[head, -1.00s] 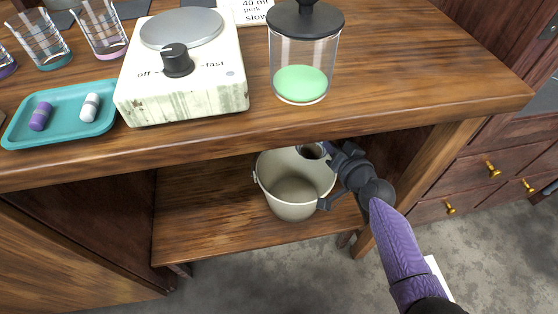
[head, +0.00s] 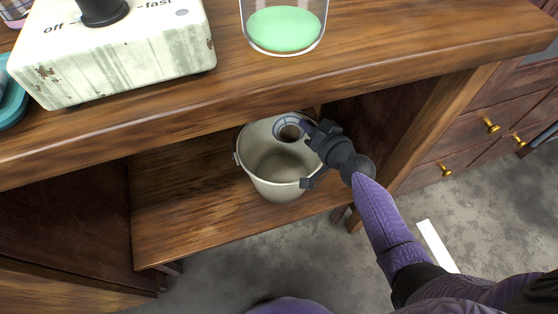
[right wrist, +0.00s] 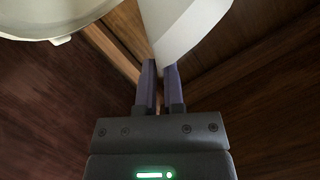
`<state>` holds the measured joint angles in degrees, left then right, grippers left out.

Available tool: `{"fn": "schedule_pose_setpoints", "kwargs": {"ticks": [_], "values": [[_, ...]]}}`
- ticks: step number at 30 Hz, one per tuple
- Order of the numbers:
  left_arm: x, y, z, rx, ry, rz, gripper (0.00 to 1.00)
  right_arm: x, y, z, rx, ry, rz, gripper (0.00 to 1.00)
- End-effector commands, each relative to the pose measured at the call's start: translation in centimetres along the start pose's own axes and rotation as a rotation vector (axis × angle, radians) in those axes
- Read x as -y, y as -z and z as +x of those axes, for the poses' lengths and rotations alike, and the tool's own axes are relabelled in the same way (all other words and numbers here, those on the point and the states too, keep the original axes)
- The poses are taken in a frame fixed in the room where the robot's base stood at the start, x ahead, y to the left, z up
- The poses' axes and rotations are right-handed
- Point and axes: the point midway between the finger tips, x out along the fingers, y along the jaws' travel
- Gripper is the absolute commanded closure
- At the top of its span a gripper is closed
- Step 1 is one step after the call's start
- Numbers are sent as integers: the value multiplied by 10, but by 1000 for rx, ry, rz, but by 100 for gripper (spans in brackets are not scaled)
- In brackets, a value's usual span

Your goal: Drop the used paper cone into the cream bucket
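The cream bucket (head: 272,184) stands upright on the lower shelf under the tabletop. It also shows at the upper left of the right wrist view (right wrist: 45,22). My right gripper (head: 307,131) is shut on the used paper cone (head: 278,124), a white cone with a brown inside. In the right wrist view the cone (right wrist: 180,25) sits between the two purple fingers. In the head view the cone overlaps the bucket's far right part, its wide opening facing up. The cone's lower part is hard to make out there, so its height over the rim is unclear. My left gripper is not in view.
The wooden tabletop (head: 400,55) overhangs the shelf (head: 180,215) close above my right gripper. A side post (head: 440,130) stands right of the bucket. A stirrer plate (head: 130,60) and a glass jar with green contents (head: 285,28) stand on top. The shelf left of the bucket is clear.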

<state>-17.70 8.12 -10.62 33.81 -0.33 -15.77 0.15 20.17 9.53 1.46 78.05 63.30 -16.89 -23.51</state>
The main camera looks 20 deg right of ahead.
Motion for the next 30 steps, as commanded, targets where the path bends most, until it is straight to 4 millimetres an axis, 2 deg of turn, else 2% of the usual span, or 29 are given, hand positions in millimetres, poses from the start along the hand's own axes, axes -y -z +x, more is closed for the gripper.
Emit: {"fn": "schedule_pose_setpoints", "kwargs": {"ticks": [1,4,5,11,13,22,25,30], "values": [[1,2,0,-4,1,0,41,0,0,0,0,0,0,77],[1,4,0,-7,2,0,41,0,0,0,0,0,0,56],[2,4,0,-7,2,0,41,0,0,0,0,0,0,55],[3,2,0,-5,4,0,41,0,0,-1,0,0,0,55],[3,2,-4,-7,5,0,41,1,1,-7,1,0,-1,55],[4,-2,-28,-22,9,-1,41,2,3,-79,1,1,-3,55],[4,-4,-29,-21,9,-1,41,1,1,-94,1,0,-3,55],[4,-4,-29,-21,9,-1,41,0,0,-100,1,0,1,55]]}}
